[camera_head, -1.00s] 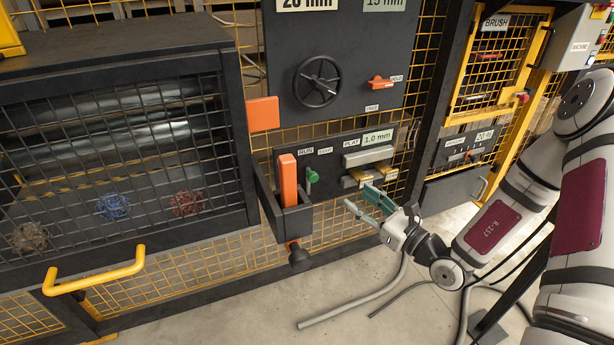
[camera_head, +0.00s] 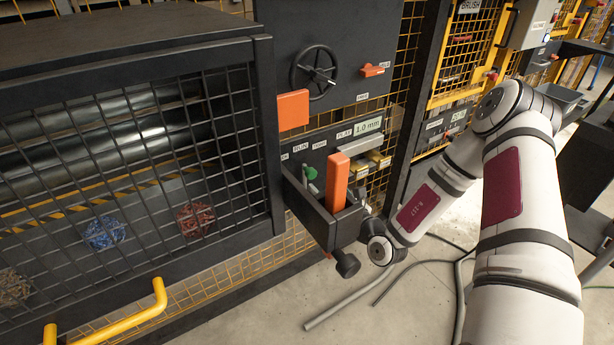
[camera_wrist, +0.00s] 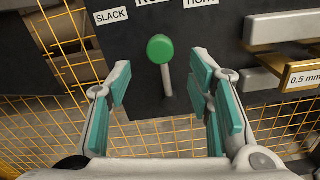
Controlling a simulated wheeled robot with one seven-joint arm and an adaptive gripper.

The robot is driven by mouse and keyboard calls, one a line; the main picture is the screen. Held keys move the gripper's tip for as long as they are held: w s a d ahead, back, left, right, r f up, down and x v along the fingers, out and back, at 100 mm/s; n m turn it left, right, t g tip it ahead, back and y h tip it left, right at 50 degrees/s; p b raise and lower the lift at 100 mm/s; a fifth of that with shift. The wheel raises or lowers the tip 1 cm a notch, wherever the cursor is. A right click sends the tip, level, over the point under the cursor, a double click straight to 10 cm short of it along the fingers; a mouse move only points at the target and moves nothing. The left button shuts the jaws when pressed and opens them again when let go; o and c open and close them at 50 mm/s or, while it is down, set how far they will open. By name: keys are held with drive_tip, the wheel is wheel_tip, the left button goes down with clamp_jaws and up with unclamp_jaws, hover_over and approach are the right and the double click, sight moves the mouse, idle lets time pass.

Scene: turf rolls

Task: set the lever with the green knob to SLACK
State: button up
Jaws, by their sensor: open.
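The lever with the green knob (camera_wrist: 160,48) stands on a dark panel in the wrist view. Its thin grey stem runs down from the knob. The SLACK label (camera_wrist: 111,15) is up and left of the knob; a label mostly cut off is above it, and another is to its right. My gripper (camera_wrist: 162,88) is open, with teal-padded fingers to the left and right of the lever, apart from it. In the head view the green knob (camera_head: 310,173) shows beside an orange upright bar (camera_head: 338,182); a dark bracket and my arm hide the gripper's fingers.
A dark bracket (camera_head: 312,212) with the orange bar juts out in front of the panel. Gauge blocks (camera_head: 362,144) sit to the right of the lever, one marked 0.5 mm (camera_wrist: 304,78). A mesh-fronted cabinet (camera_head: 275,130) fills the left.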

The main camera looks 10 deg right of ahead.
sight(313, 177)
drive_tip(key=b+x, duration=0.2)
drive_tip(key=x, duration=0.6)
drive_tip(key=shift+w, duration=0.15)
clamp_jaws()
